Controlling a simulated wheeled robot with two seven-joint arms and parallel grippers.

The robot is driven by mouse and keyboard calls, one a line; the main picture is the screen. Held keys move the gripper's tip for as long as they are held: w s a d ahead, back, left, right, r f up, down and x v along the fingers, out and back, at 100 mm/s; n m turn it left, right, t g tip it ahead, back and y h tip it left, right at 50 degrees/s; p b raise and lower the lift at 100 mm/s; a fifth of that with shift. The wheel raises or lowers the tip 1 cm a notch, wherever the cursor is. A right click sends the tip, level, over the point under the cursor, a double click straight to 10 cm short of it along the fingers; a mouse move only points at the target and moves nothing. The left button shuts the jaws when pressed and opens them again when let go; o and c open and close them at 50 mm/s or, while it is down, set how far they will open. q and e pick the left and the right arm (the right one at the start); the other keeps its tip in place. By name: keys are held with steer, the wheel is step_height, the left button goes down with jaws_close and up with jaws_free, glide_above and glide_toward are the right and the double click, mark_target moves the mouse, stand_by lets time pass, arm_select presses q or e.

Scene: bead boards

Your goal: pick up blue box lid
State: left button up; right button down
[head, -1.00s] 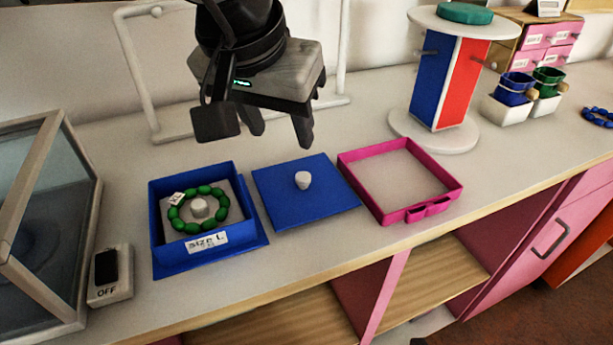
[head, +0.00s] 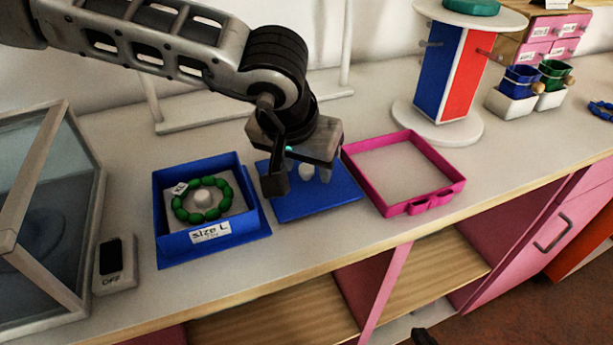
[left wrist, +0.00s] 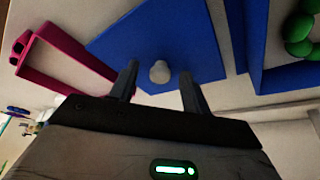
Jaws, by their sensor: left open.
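The blue box lid (head: 318,202) lies flat on the counter, with a pale round knob (head: 306,172) in its middle. The lid (left wrist: 135,38) and knob (left wrist: 160,71) also show in the left wrist view. My left gripper (head: 315,172) is open just above the lid, its fingers on either side of the knob, with no grip on it. The gripper (left wrist: 158,86) hides part of the lid in both views. A small dark tip (head: 425,337) at the bottom edge of the head view seems to be my right gripper; its jaws cannot be made out.
Left of the lid stands an open blue box (head: 240,241) labelled size L, holding a green bead bracelet (head: 182,213). A pink tray (head: 457,191) is close on the right. A switch box (head: 115,283) and glass case (head: 82,190) stand at left, a blue-red stand (head: 450,75) behind.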

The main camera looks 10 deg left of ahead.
arm_select(q)
jaws_close()
steer(key=shift+r, duration=0.1)
